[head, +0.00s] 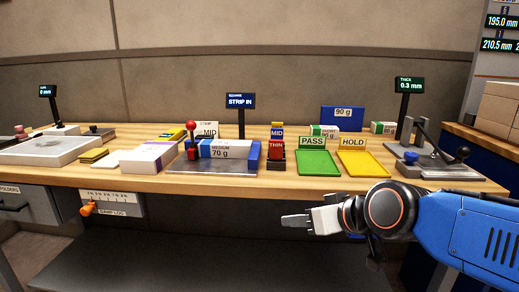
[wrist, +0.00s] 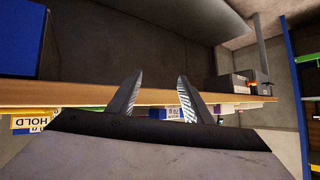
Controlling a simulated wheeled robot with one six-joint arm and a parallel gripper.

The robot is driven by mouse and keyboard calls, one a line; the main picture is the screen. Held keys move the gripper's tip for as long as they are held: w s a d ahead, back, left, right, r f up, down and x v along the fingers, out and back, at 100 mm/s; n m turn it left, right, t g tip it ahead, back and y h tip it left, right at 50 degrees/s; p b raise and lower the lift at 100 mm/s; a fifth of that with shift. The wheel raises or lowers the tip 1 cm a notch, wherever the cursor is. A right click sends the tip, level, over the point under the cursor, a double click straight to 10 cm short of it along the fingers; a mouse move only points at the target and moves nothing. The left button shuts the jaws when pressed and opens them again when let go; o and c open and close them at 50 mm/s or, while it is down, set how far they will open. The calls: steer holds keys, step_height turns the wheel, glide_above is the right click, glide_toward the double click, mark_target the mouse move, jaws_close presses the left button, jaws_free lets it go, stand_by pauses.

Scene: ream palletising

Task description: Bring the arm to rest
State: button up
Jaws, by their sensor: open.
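My gripper (head: 296,221) is in the head view in front of the bench's front edge, below the level of its top. My blue arm reaches in from the lower right and the gripper points left. In the wrist view my gripper (wrist: 157,95) has two fingers apart, with nothing between them. It is open and empty, and touches nothing that I can see.
The wooden bench (head: 230,183) carries a green PASS tray (head: 315,164), a yellow HOLD tray (head: 362,165), a device with a red-knobbed lever (head: 191,127) and a thickness gauge (head: 440,160). An orange knob (head: 88,209) sits under the bench at left. Space below the bench's middle looks clear.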

steer(key=s+d+f+m+g+h, duration=0.2)
steer(key=s+d+f+h, duration=0.1)
steer(key=s+d+f, duration=0.2)
steer(key=s+d+f+m+g+h, duration=0.2)
steer(key=s+d+f, duration=0.4)
steer(key=s+d, duration=0.3)
steer(key=d+h, duration=0.1)
steer(key=d, duration=0.3)
steer(key=shift+d+f+g, duration=0.15)
steer(key=shift+d+g, duration=0.15)
steer(key=shift+d, duration=0.05)
